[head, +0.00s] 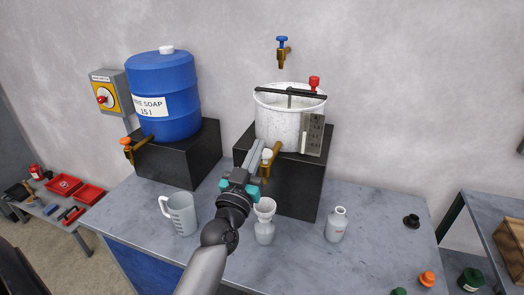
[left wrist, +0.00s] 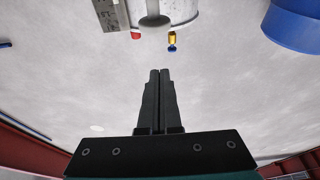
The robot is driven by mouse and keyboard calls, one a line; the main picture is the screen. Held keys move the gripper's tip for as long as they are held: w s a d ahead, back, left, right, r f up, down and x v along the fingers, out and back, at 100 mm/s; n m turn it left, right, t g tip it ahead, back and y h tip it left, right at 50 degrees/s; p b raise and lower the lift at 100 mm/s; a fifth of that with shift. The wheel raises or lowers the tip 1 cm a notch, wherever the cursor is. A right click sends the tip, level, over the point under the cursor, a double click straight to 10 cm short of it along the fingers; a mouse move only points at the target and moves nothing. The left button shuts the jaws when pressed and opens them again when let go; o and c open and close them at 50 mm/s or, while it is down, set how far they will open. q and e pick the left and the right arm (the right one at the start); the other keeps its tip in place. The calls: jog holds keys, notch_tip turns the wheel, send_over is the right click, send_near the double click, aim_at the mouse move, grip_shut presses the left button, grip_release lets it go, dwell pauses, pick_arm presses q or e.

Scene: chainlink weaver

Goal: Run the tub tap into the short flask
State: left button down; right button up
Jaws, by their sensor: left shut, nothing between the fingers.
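The white speckled tub (head: 277,124) stands on a black block at the back. Its brass tap (head: 271,163) with a white knob (head: 267,154) is at the tub's lower front. Below it stands a small pale flask (head: 264,232) with a white funnel (head: 265,207) in its mouth. A second pale bottle (head: 336,226) stands to the right; I cannot tell which is the short flask. My left gripper (head: 259,145) is shut and empty, its fingers just left of the tap; contact is unclear. Its shut fingers (left wrist: 160,73) also show in the left wrist view. My right gripper is not in view.
A blue soap drum (head: 175,72) with a brass tap (head: 132,146) sits on a black block at left. A grey jug (head: 181,214) stands left of my arm. A blue-handled wall tap (head: 282,52) is above the tub. The bench's right part is mostly clear.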

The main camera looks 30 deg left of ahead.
aim_at(264, 158)
pick_arm(q)
jog(key=x, duration=0.3)
jog(key=shift+w+a+f, duration=0.1)
jog(key=shift+w+f, duration=0.05)
jog(key=shift+w, duration=0.25)
jog(key=shift+s+f+b, duration=0.15)
jog(key=shift+f+b, duration=0.5)
jog(key=shift+f, duration=1.1)
notch_tip(264, 158, down, 2)
jog(key=shift+b, duration=0.45)
jog(key=shift+s+d+f, duration=0.1)
jog(key=shift+d+f, duration=0.15)
jog(key=shift+r, duration=0.1)
